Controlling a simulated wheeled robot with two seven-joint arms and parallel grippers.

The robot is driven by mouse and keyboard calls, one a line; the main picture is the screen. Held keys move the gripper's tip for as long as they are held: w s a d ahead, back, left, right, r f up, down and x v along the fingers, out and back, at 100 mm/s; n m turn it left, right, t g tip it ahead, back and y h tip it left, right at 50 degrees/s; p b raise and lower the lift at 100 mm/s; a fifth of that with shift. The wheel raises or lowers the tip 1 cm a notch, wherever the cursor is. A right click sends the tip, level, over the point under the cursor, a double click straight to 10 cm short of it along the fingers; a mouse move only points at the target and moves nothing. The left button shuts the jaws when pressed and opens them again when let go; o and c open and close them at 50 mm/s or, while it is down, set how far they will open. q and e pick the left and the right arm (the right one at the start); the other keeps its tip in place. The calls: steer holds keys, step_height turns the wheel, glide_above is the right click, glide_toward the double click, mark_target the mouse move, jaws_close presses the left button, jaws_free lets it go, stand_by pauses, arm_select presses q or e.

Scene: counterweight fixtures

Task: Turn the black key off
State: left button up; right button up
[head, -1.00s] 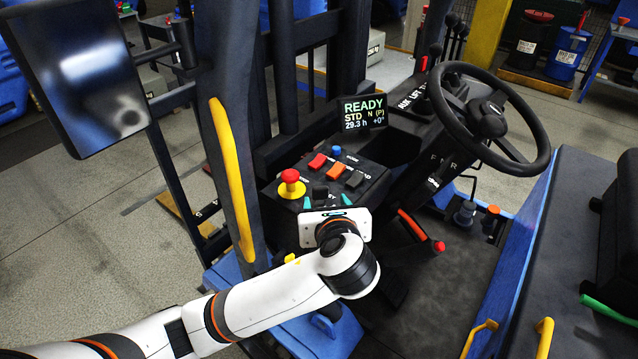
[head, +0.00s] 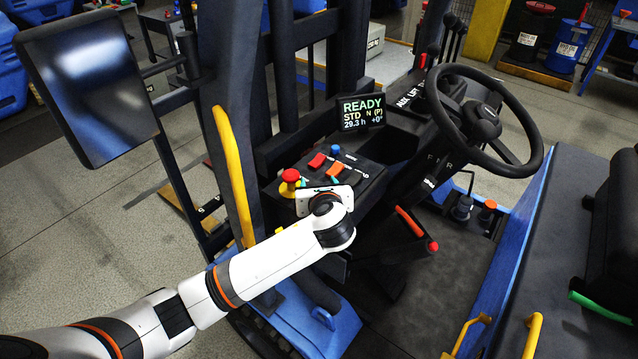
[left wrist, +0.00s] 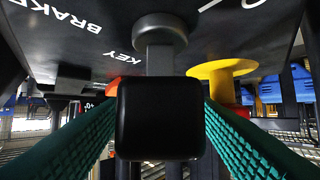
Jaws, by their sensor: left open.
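The black key (left wrist: 160,118) shows in the left wrist view as a dark block on a grey stem below a round lock base, with the label KEY beside it. My left gripper (left wrist: 160,106) is open, with one green ribbed finger on each side of the key. Whether the fingers touch it I cannot tell. In the head view my left gripper (head: 322,192) is at the front of the black switch panel (head: 372,180), and my white wrist hides the key there. The display (head: 362,111) reads READY, STD N (P), 29.3 h. My right gripper is not in view.
A red stop button on a yellow base (head: 290,177) stands close left of my left gripper. The steering wheel (head: 484,122) is to the right, a yellow grab rail (head: 233,175) to the left.

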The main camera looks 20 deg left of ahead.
arm_select(q)
steer(key=c, duration=1)
steer(key=shift+n+g+y, duration=0.3)
steer(key=shift+n, duration=0.1)
steer(key=n+g+y, duration=0.2)
steer(key=n+y, duration=0.1)
steer(key=shift+s+a+n+g, duration=0.15)
steer(key=shift+a+n+g, duration=0.05)
steer(key=shift+n+g, duration=0.1)
steer(key=shift+s+a+n+g+y, duration=0.15)
steer(key=shift+n+g+y, duration=0.65)
steer(key=shift+n+g, duration=0.35)
steer(key=shift+s+a+n+g+y, duration=0.1)
steer(key=shift+s+n+g+y, duration=0.05)
steer(key=shift+n+g+y, duration=0.85)
steer(key=shift+n+g, duration=0.25)
steer(key=o, duration=1)
